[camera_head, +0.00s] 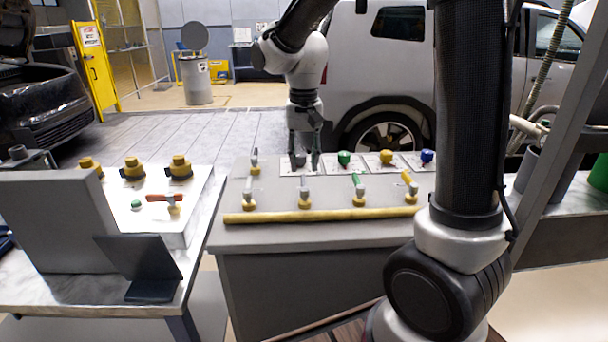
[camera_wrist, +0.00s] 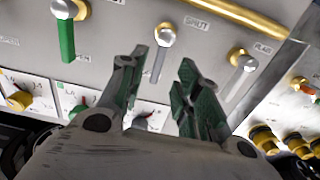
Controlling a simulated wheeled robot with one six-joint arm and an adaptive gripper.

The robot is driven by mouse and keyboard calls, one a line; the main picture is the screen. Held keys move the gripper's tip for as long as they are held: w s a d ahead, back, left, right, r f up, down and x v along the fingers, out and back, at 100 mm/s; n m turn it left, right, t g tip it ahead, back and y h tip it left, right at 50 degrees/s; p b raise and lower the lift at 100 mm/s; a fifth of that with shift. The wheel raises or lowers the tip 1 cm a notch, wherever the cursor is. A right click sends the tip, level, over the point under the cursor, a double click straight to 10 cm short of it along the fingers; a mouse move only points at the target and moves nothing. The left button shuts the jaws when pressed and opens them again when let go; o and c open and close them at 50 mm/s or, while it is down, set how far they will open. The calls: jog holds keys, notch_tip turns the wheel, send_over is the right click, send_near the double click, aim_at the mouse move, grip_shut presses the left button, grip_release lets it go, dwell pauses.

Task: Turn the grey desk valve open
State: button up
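The grey desk valve (camera_head: 305,192) is a lever in the front row of the desk, left of the green lever. Its round pivot is at the front, and its grey handle points toward the back. In the wrist view this valve (camera_wrist: 159,62) has a "SHUT" label beside its pivot, and its handle shows between my fingertips. My gripper (camera_head: 303,165) points down near the back of the desk, fingers apart and empty. In the wrist view my gripper (camera_wrist: 163,62) straddles the handle's line without visible contact. A dark grey dial (camera_wrist: 143,120) sits between the finger bases.
A green lever (camera_head: 358,187) and a yellow-handled lever (camera_head: 409,186) stand to the right, another lever (camera_head: 249,190) to the left. Green (camera_head: 344,158), yellow (camera_head: 386,157) and blue (camera_head: 427,156) dials line the back. A yellow rail (camera_head: 320,214) runs along the front edge.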

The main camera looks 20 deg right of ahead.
aim_at(304, 182)
notch_tip(304, 182, up, 6)
dwell(0.6)
jog(key=s+d+n+t, duration=0.1)
jog(key=s+d, duration=0.2)
jog(key=s, duration=0.4)
jog(key=s+d+r+n+t, duration=0.1)
jog(key=s+d+t, duration=0.1)
jog(key=s+d, duration=0.2)
jog(key=s+d+n+t, duration=0.1)
jog(key=s+d, duration=0.2)
jog(key=s, duration=0.6)
jog(key=shift+s+d+r+n, duration=0.35)
jog(key=shift+s+d+n, duration=0.05)
